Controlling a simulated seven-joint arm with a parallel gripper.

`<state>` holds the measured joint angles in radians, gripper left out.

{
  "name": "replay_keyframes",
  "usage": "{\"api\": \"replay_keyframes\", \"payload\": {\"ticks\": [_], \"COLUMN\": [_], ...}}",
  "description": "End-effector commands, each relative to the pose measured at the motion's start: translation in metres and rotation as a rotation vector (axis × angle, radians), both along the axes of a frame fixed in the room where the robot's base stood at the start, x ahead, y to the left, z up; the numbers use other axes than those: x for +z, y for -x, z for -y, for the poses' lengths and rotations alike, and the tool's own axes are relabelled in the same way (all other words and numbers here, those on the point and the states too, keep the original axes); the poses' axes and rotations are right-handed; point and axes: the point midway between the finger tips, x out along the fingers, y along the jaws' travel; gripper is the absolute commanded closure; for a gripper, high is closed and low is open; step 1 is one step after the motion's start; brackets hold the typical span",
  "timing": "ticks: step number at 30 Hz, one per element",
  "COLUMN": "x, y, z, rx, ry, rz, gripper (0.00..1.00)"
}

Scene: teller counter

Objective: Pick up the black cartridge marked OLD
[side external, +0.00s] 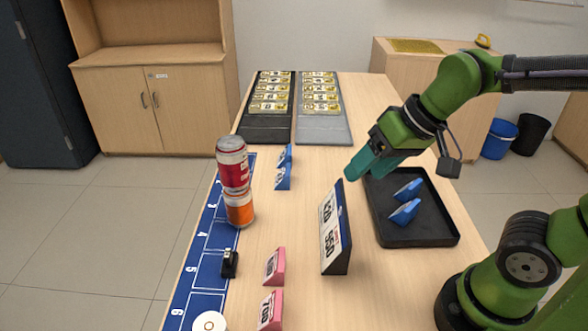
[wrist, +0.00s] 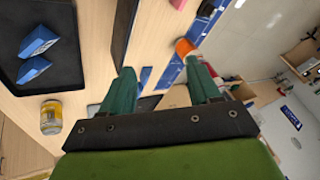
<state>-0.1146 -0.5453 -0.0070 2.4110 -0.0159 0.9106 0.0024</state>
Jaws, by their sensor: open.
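I cannot make out the word OLD on anything in either view. A small black object (side external: 229,263) stands on the blue numbered strip in the side view; I cannot tell whether it is the cartridge. My gripper (side external: 356,170) is above the counter, near the black tray's far left corner and beyond the number sign, well apart from the small black object. In the wrist view my gripper (wrist: 160,68) has its teal fingers spread wide, with nothing held between them.
A black tray (side external: 425,240) holds two blue wedges. A number sign (side external: 333,235) stands upright left of it. Red and orange cans (side external: 233,170) are stacked by the blue strip (side external: 196,275). Pink wedges (side external: 274,267) stand nearby. Banknote trays (side external: 265,131) fill the far end. A yellow-labelled jar (wrist: 51,117) shows in the wrist view.

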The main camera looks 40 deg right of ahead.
Motion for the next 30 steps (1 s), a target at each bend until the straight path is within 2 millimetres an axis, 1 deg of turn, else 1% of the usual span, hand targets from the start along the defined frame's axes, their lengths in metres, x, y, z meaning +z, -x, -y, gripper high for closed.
{"api": "replay_keyframes", "payload": {"ticks": [1, 5, 9, 11, 15, 18, 21, 23, 26, 27, 30], "x": [-0.002, -0.005, -0.016, -0.023, -0.046, -0.063, -0.072, -0.07, -0.053, -0.053, -0.061], "y": [-0.014, -0.049, -0.086, -0.102, -0.134, -0.152, -0.166, -0.174, -0.181, -0.179, -0.176], "z": [-0.011, -0.041, -0.078, -0.095, -0.138, -0.167, -0.188, -0.194, -0.195, -0.194, -0.193], "rx": [0.029, 0.055, 0.04, 0.02, -0.058, -0.143, -0.251, -0.319, -0.432, -0.462, -0.494], "ry": [0.005, 0.015, 0.035, 0.049, 0.09, 0.12, 0.136, 0.133, 0.102, 0.1, 0.099], "rz": [-0.047, -0.154, -0.271, -0.318, -0.419, -0.473, -0.503, -0.508, -0.505, -0.516, -0.531], "gripper": [0.38, 0.38, 0.38, 0.38, 0.38, 0.38, 0.38, 0.38, 0.38, 0.38, 0.38]}}
